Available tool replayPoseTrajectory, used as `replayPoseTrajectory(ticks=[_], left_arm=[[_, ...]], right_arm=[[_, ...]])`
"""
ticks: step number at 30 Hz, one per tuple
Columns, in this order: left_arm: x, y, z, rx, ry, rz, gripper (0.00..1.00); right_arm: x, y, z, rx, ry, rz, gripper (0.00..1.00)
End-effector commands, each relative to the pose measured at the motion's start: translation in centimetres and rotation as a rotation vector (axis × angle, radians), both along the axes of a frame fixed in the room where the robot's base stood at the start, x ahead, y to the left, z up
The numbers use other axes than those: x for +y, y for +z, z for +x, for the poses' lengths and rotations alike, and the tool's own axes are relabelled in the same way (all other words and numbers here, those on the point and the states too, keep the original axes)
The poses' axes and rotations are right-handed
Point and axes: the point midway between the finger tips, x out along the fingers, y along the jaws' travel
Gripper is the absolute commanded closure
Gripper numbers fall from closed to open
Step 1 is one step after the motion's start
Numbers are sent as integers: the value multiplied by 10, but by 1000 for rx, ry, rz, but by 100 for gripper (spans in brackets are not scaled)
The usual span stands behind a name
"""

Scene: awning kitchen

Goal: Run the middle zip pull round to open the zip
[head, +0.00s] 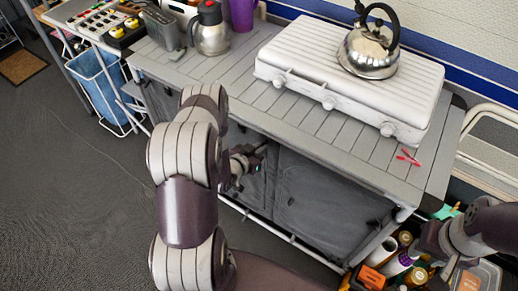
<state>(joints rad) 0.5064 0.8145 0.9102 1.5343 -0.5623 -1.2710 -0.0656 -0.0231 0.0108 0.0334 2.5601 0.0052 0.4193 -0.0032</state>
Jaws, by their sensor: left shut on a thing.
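The kitchen stand (300,130) has a slatted grey top and dark grey fabric front panels (318,200) below it. My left gripper (257,158) is at the fabric front, just under the front edge of the top, near the seam between two panels. It is shut on the middle zip pull, which is too small and covered to make out. The zip line is partly hidden by my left arm. My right gripper (422,247) is low at the right, over the crate of goods; its fingers cannot be made out clearly.
A white camping stove (340,85) with a steel kettle (370,50) stands on top, beside a red peg (408,157). A steel flask (209,32) and a purple jug (242,14) stand behind. A blue bin (98,82) is at left. The floor (70,190) is clear.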

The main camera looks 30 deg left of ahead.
Motion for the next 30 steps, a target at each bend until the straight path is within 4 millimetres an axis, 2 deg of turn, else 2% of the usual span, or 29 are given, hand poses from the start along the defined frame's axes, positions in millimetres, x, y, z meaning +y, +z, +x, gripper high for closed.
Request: replayPoseTrajectory(ticks=[2, 3, 5, 14, 17, 20, 27, 30], left_arm=[[1, 3, 2, -8, 0, 2, 100], [1, 3, 2, -8, 0, 2, 82], [1, 3, 2, -9, 0, 2, 63], [1, 3, 0, -6, 0, 2, 63], [2, 7, -8, -7, 2, 2, 63], [4, 15, -27, -6, 5, 1, 63], [9, 40, -87, -7, 7, 0, 63], [10, 47, -104, -8, 6, 1, 63]], right_arm=[[0, 1, 0, 0, 0, 0, 63], [0, 1, 0, 0, 0, 0, 63], [0, 1, 0, 0, 0, 0, 63], [0, 1, 0, 0, 0, 0, 63], [0, 1, 0, 0, 0, 0, 63], [0, 3, 0, 0, 0, 0, 63], [0, 5, 0, 0, 0, 0, 63], [0, 6, 0, 0, 0, 0, 63]])
